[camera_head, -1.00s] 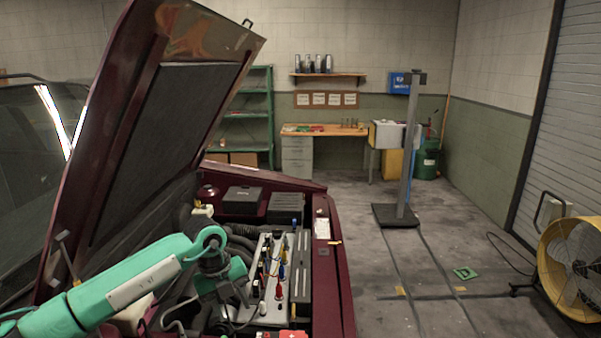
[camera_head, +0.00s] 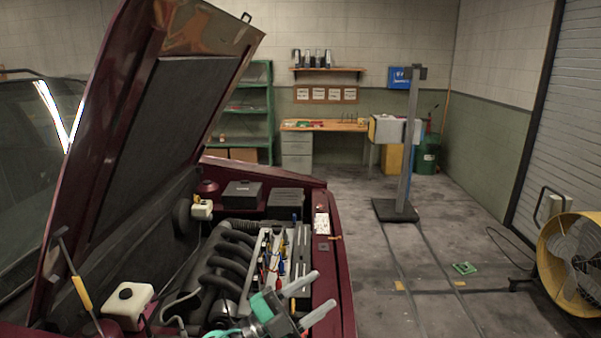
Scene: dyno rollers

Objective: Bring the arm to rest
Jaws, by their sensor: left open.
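My left gripper (camera_head: 322,290) shows at the bottom middle of the head view, low in the picture at the near end of the car's engine bay. Its two pale grey fingers are spread apart, point up and to the right, and hold nothing. The teal and dark grey wrist (camera_head: 266,308) shows behind the fingers. Only a small teal piece of the arm (camera_head: 222,333) shows at the bottom edge; the rest is out of view. My right gripper is not in view.
The raised maroon hood (camera_head: 160,130) stands at the left. The engine bay holds black hoses (camera_head: 228,262), a panel with coloured leads (camera_head: 266,255) and a white reservoir (camera_head: 128,302). A grey post (camera_head: 408,150) and yellow fan (camera_head: 572,260) stand right. The floor between is mostly open.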

